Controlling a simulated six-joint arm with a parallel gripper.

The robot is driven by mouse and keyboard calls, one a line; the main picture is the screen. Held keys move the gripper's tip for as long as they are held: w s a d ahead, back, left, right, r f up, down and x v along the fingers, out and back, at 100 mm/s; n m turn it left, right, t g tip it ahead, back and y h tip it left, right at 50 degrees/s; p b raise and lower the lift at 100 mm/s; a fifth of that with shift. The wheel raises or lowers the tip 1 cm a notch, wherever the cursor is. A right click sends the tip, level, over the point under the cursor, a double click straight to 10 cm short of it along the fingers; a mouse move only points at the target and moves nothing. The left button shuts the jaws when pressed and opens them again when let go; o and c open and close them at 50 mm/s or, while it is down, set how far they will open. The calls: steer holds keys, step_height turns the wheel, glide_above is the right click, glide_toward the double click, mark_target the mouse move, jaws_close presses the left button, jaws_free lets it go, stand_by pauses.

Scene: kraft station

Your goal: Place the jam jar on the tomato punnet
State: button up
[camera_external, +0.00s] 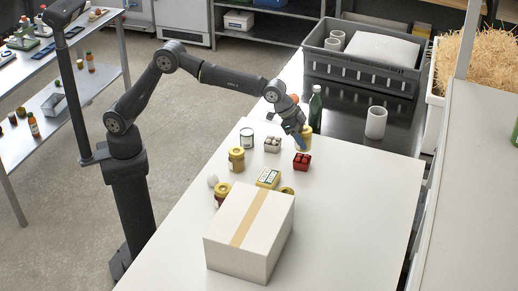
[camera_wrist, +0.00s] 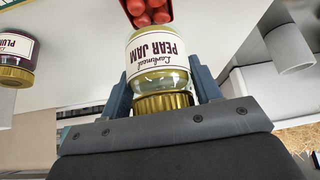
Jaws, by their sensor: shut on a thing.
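The pear jam jar (camera_wrist: 158,62), with a white label and gold lid, is between my gripper's blue-grey fingers (camera_wrist: 160,88), which are shut around it near the lid. In the external view the jar (camera_external: 306,139) is partly hidden by my gripper (camera_external: 297,133). The red tomato punnet (camera_external: 302,162) stands on the white table, just in front of the jar and apart from it in the external view. The punnet (camera_wrist: 148,14) also shows at the top of the wrist view, partly cut off, with red tomatoes inside. I cannot tell whether the jar clears the table.
A pale punnet (camera_external: 272,145), a tin (camera_external: 246,138) and a gold-lidded jar (camera_external: 236,159) stand to the left. A large carton (camera_external: 250,232) fills the front. The table right of the tomato punnet is clear.

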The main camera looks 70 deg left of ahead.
steer(key=shift+f, duration=1.95)
steer(key=shift+f, duration=0.1)
steer(key=o, duration=1.2)
steer(key=shift+f, duration=0.1)
steer(key=shift+r, duration=0.2)
steer(key=v, duration=1.2)
